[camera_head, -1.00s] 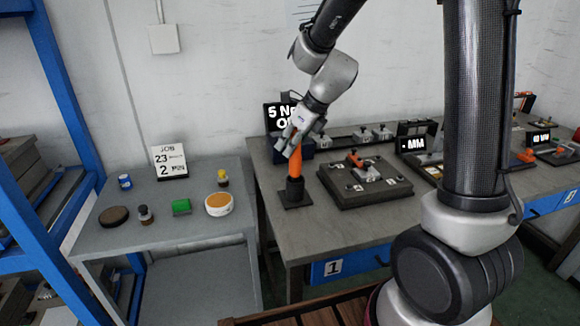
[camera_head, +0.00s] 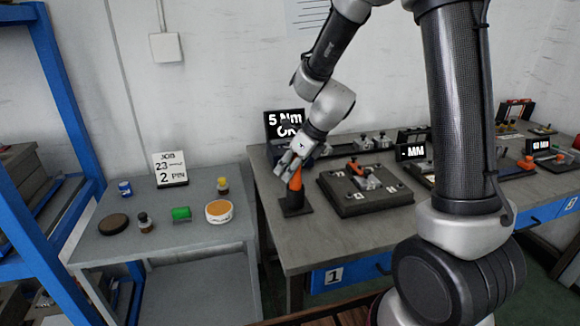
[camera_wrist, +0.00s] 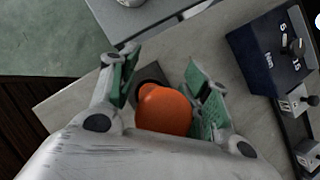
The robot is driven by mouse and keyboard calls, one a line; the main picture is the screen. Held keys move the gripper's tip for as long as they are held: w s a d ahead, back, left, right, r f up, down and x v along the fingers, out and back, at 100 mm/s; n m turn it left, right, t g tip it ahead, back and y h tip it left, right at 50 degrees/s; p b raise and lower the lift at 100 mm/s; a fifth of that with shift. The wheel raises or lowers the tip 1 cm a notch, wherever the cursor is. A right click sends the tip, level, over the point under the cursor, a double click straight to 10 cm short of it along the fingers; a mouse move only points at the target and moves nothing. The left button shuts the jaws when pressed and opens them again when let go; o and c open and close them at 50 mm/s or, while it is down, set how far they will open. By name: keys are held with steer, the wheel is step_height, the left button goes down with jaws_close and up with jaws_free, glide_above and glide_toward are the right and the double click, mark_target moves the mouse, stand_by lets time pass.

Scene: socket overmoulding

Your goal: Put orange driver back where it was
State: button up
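The orange driver (camera_head: 296,182) stands upright in a black holder (camera_head: 293,208) at the left front of the grey workbench. In the wrist view the driver's rounded orange end (camera_wrist: 163,110) sits between the fingers, with part of the dark holder (camera_wrist: 150,74) beyond it. My gripper (camera_head: 289,169) is at the driver's upper end. Its green-padded fingers (camera_wrist: 160,70) stand on both sides of the driver, spread, with a narrow gap at the left finger. Contact on the right side is hard to tell. The driver's lower end is hidden in the holder.
A dark fixture plate (camera_head: 365,195) lies right of the holder. A display reading "5 Nm OK" (camera_head: 285,125) stands behind.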

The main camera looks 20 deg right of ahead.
steer(key=v, duration=1.2)
steer(key=s+d+r+n+h, duration=0.2)
steer(key=s+d+n, duration=0.4)
steer(key=s+n, duration=0.5)
steer(key=s+d+r+n+h, duration=0.2)
steer(key=s+d+n, duration=0.4)
steer(key=s+n, duration=0.6)
steer(key=r+n, duration=0.1)
steer(key=n, duration=0.3)
steer(key=shift+s+r, duration=0.35)
steer(key=shift+r, duration=0.05)
